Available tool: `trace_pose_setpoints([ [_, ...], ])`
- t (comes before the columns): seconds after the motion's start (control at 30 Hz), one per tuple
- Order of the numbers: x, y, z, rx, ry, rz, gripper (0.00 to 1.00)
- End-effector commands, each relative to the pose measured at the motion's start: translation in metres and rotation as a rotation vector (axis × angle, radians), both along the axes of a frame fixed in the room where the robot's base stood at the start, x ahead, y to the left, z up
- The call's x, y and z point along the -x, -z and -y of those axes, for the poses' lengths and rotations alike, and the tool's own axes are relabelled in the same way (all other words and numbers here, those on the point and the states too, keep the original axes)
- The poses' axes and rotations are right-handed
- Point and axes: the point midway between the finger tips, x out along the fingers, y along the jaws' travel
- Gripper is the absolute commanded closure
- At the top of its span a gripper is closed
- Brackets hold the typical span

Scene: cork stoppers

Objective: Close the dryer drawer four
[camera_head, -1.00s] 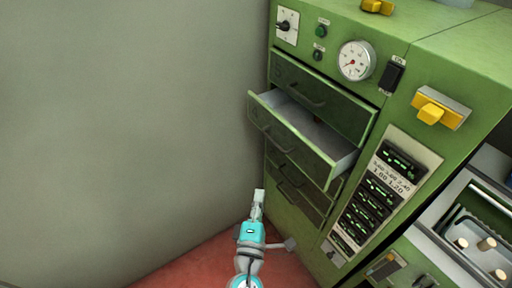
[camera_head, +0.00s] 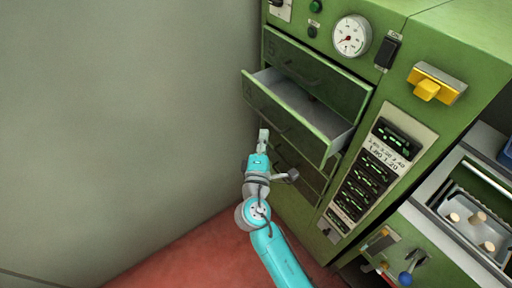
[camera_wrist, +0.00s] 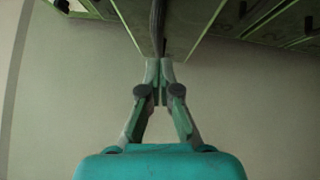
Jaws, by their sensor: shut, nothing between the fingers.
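The green dryer has a column of drawers. The second drawer from the top (camera_head: 300,123) is pulled out, with its pale inside showing; I take it as drawer four. The top drawer (camera_head: 318,72) above it is shut. My gripper (camera_head: 263,133) is shut and empty, pointing up just in front of the open drawer's front, near its lower left. In the wrist view my fingertips (camera_wrist: 159,66) are together, close to a dark bar (camera_wrist: 157,25) that looks like a drawer handle. I cannot tell whether they touch it.
A plain grey wall (camera_head: 120,130) stands close on the left. Shut drawers (camera_head: 298,170) lie below the open one. A gauge (camera_head: 351,36), a yellow handle (camera_head: 427,88) and a display panel (camera_head: 372,180) are to the right. A tray with corks (camera_head: 478,222) is at far right.

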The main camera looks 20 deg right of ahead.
Motion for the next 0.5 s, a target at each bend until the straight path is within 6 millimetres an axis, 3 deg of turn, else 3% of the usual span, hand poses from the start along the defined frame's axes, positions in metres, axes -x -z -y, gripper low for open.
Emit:
trace_pose_setpoints([
  [0.2,-0.0039,-0.0027,0.0120,0.000,0.000,0.000,1.00],
  [0.5,-0.0042,-0.0028,0.0127,0.000,0.000,0.001,1.00],
])
